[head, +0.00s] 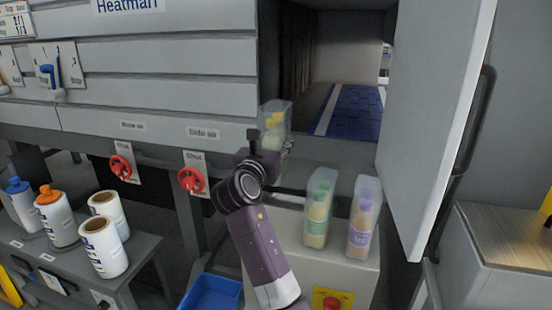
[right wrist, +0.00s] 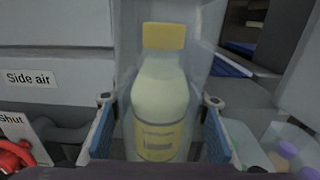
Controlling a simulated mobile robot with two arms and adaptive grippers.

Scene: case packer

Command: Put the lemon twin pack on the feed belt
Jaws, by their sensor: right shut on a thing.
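The lemon twin pack (head: 274,119), a clear wrap around pale bottles with yellow caps, is in my right gripper (head: 267,158) in front of the machine opening's lower left corner. In the right wrist view the pack (right wrist: 160,105) stands upright between the two blue-padded fingers (right wrist: 160,130), which are shut on it. The feed belt (head: 352,112) is the blue surface inside the opening, behind and to the right of the pack. A strip of it (right wrist: 232,66) shows in the right wrist view. My left gripper is not in view.
A green-capped pack (head: 319,208) and a purple-capped pack (head: 364,218) stand on a pale cabinet (head: 285,235) below the opening. An open grey door (head: 435,110) bounds the opening's right. Red valve handles (head: 191,180) sit left; a blue bin (head: 212,293) is below.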

